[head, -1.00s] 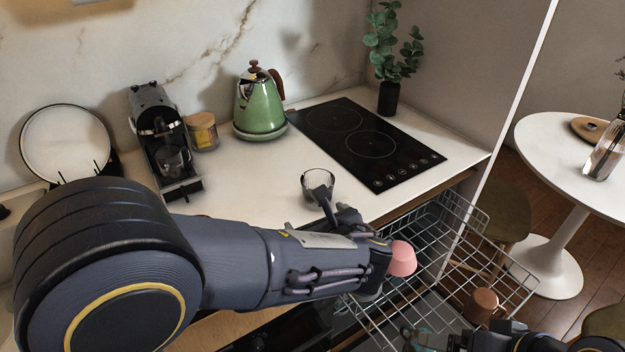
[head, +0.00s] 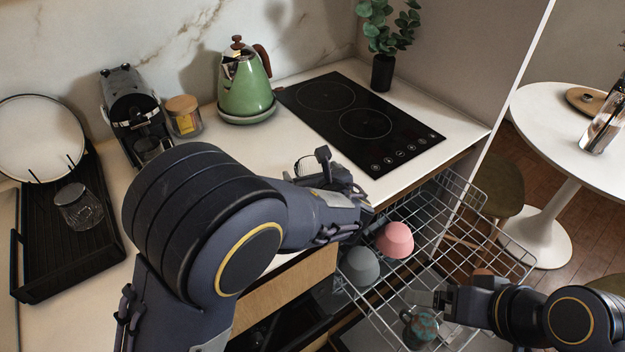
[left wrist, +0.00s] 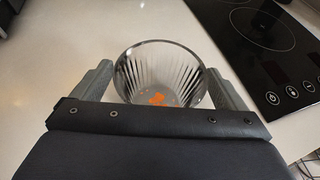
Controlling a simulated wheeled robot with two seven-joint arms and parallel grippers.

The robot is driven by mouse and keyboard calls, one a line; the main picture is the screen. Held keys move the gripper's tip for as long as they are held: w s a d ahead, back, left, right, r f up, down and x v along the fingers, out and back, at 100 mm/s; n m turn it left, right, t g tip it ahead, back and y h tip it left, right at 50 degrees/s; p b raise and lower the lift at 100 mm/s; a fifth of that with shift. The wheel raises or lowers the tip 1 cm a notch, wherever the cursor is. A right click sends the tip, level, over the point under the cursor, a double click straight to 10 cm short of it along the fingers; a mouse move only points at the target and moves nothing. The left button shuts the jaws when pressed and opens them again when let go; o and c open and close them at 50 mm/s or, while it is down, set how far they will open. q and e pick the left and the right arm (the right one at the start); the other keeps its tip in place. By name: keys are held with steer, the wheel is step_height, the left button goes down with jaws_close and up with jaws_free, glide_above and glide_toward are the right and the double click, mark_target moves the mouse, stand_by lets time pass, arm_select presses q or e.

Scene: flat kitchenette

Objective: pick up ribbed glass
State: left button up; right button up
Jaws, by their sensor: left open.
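The ribbed glass (left wrist: 160,72) stands on the white counter, clear with vertical ribs and an orange patch showing through it. In the left wrist view it is between the two fingers of my open left gripper (left wrist: 160,88); I cannot tell whether they touch it. In the head view my left gripper (head: 335,177) hides most of this glass (head: 306,166). My right gripper (head: 420,298) is at the lower right, over the dishwasher rack near a teal mug (head: 424,324); its jaw state is unclear.
The black cooktop (head: 362,118) is right of the glass. A green kettle (head: 245,92), lidded jar (head: 184,117) and coffee machine (head: 132,108) stand behind. Another glass (head: 78,208) sits on the black drying rack (head: 60,255). Pink (head: 395,240) and grey (head: 360,268) cups are in the wire rack (head: 470,255).

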arm_select(q)
steer(key=shift+w, duration=0.1)
steer(key=shift+c, duration=0.3)
steer(key=c, duration=1.1)
steer(key=shift+r, duration=0.1)
steer(key=shift+r, duration=0.6)
steer(key=s+r, duration=0.3)
steer(key=s, duration=0.1)
steer(key=s+d+r, duration=0.1)
steer(key=s+r, duration=0.3)
steer(key=s, duration=0.1)
steer(key=s+d+r, duration=0.1)
steer(key=s+r, duration=0.3)
steer(key=s, duration=0.1)
steer(key=shift+d+r, duration=0.1)
steer(key=shift+r, duration=0.15)
